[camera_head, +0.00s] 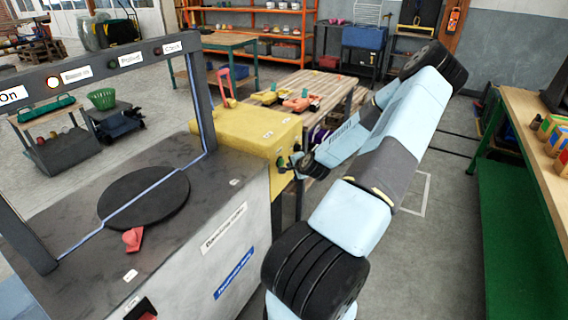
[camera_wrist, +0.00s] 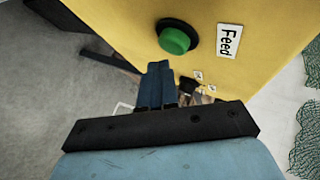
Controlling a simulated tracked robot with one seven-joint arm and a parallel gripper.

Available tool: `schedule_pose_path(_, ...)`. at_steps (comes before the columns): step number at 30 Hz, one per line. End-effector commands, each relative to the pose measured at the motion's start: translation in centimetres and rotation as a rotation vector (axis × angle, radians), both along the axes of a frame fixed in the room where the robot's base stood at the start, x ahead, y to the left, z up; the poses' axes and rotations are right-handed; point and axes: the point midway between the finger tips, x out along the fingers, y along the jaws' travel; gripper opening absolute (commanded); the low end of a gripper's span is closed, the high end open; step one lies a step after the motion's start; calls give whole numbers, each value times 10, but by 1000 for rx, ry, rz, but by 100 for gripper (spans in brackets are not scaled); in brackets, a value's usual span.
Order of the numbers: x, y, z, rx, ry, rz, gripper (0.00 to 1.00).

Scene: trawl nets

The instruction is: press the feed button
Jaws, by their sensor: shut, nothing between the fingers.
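The feed button is a green round button (camera_wrist: 176,40) in a black ring on the side of a yellow box, with a white "Feed" label (camera_wrist: 229,41) to its right in the wrist view. In the head view the yellow box (camera_head: 235,130) stands at the end of the grey machine, and my gripper (camera_head: 292,163) is close to its right side. The button there is small and partly hard to make out by the gripper. In the wrist view my gripper (camera_wrist: 158,68) is shut and empty, its blue-grey fingertips just below the button. Contact cannot be told.
The grey machine (camera_head: 223,194) with a dark frame and round black disc (camera_head: 143,198) fills the left. A wooden-topped table (camera_head: 325,92) with red and green items stands behind the box. A bench with a green base (camera_head: 515,200) is at the right. Floor between is clear.

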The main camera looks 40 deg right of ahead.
Motion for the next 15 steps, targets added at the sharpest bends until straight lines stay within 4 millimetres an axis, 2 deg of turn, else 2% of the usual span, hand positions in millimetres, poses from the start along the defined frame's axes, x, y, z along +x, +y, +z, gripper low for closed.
schedule_pose_path(9, -1, -1, 0, 0, 0, 0, 0)
schedule_pose_path(15, -13, -7, 0, 0, 0, -2, 0)
